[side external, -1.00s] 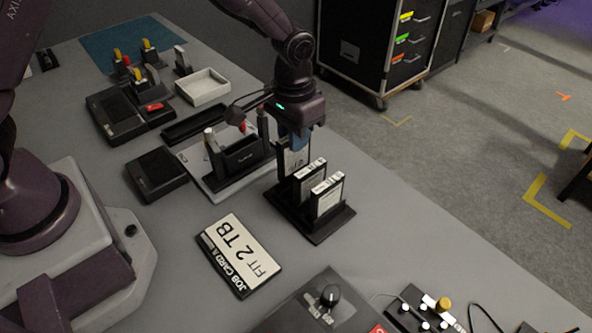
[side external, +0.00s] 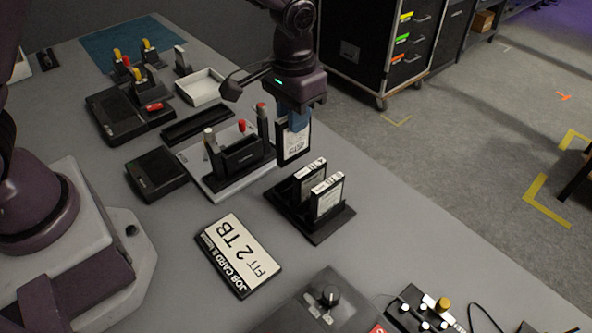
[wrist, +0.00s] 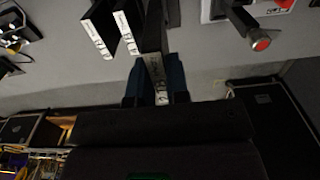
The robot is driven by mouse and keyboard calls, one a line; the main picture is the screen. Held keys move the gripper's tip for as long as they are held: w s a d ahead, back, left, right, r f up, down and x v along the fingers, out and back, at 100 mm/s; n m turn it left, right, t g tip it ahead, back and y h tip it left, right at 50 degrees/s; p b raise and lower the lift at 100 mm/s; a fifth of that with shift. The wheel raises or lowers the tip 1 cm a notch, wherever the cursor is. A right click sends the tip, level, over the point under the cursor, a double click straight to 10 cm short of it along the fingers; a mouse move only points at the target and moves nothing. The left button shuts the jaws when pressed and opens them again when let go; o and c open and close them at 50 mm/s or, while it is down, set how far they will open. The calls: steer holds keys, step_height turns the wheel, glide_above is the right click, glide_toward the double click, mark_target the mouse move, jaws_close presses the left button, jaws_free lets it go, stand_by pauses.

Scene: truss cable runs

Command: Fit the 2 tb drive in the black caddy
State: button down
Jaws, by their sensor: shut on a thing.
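My gripper (side external: 296,112) is shut on a drive (side external: 293,146), a black-edged slab with a white label, held upright in the air. In the wrist view the held drive (wrist: 158,80) sits between the blue fingers (wrist: 155,92); its capacity print is too small to read surely. The drive hangs above the back end of the black rack (side external: 318,230), clear of it. The black caddy (side external: 243,154) stands on a pale plate to the left of the held drive, with its slot empty as far as I can see. A job card (side external: 240,255) reads "FIT 2 TB".
Two other drives (side external: 309,178) (side external: 327,194) stand in the rack. Upright posts, one red-tipped (side external: 262,120), flank the caddy. A black box (side external: 156,173) lies left of the plate, a white tray (side external: 201,87) behind. Bare table lies around the job card.

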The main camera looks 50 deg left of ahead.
step_height(320, 180, up, 8)
steer(key=shift+r, duration=0.25)
steer(key=s+a, duration=0.5)
steer(key=a, duration=0.7)
step_height(320, 180, down, 10)
steer(key=shift+w+d, duration=0.25)
steer(key=shift+f, duration=0.15)
stand_by(0.7)
steer(key=shift+f, duration=0.45)
steer(key=shift+f, duration=0.1)
stand_by(0.3)
steer(key=shift+f, duration=0.5)
